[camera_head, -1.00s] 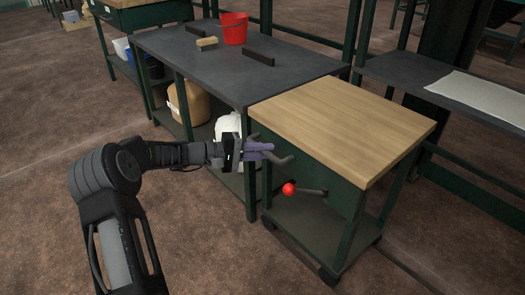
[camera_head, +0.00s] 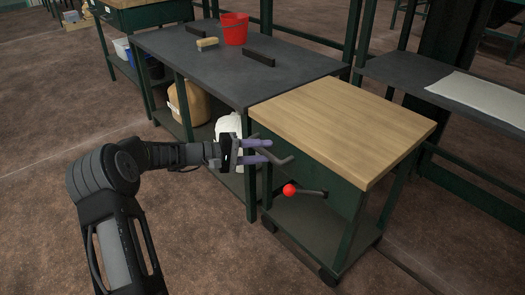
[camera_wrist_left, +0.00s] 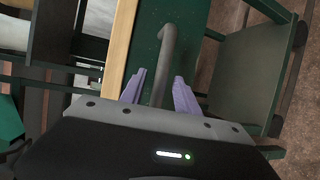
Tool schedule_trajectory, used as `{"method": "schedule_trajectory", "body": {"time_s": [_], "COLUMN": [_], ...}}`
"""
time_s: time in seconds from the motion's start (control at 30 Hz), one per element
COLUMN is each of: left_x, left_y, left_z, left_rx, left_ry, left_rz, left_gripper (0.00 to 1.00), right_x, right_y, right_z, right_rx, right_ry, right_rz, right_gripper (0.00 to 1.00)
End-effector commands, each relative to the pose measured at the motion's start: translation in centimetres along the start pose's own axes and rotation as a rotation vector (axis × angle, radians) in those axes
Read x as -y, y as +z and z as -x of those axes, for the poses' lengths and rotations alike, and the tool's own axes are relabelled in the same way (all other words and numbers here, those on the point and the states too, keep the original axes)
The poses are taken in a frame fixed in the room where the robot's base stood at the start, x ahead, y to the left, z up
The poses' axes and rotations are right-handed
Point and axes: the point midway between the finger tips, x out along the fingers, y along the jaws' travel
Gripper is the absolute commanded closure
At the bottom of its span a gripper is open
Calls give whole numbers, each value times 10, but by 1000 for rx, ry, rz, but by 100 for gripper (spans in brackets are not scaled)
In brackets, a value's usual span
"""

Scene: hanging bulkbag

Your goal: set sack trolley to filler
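The trolley is a green wheeled cart with a light wooden top (camera_head: 345,125), standing at the end of a dark workbench. A grey bent handle (camera_head: 283,160) sticks out from its near left side; it also shows in the left wrist view (camera_wrist_left: 166,55). A lever with a red ball (camera_head: 289,190) sits below it. My left gripper (camera_head: 266,151) is at the handle with its two purple fingers apart. In the left wrist view the handle runs between the spread fingers (camera_wrist_left: 159,92), with gaps visible on both sides. My right gripper is not in view. I cannot identify a filler.
The dark workbench (camera_head: 215,75) holds a red bucket (camera_head: 234,29), a brush (camera_head: 207,44) and a dark bar (camera_head: 258,57). A tan sack (camera_head: 190,103) and a white sack (camera_head: 228,127) are beneath it. A shelf stands at right. Brown floor is open at front left.

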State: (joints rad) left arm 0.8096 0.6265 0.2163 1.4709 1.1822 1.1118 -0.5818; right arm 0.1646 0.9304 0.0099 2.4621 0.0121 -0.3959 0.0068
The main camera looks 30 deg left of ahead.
Motion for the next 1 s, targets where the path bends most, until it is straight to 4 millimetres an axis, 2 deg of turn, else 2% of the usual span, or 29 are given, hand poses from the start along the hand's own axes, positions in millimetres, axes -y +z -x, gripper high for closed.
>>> {"method": "schedule_trajectory", "body": {"time_s": [0.3,0.5,1.0], "left_x": [-2,-1,0], "left_y": [-2,-2,-1], "left_z": [50,71,74], "left_rx": [-6,-5,-4], "left_ry": [-3,-1,-1], "left_rz": [0,1,0], "left_gripper": [62,62,62], "right_x": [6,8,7], "right_y": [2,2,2], "right_z": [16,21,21], "right_rx": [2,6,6], "right_ry": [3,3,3], "right_rz": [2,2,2], "right_gripper": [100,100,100]}}
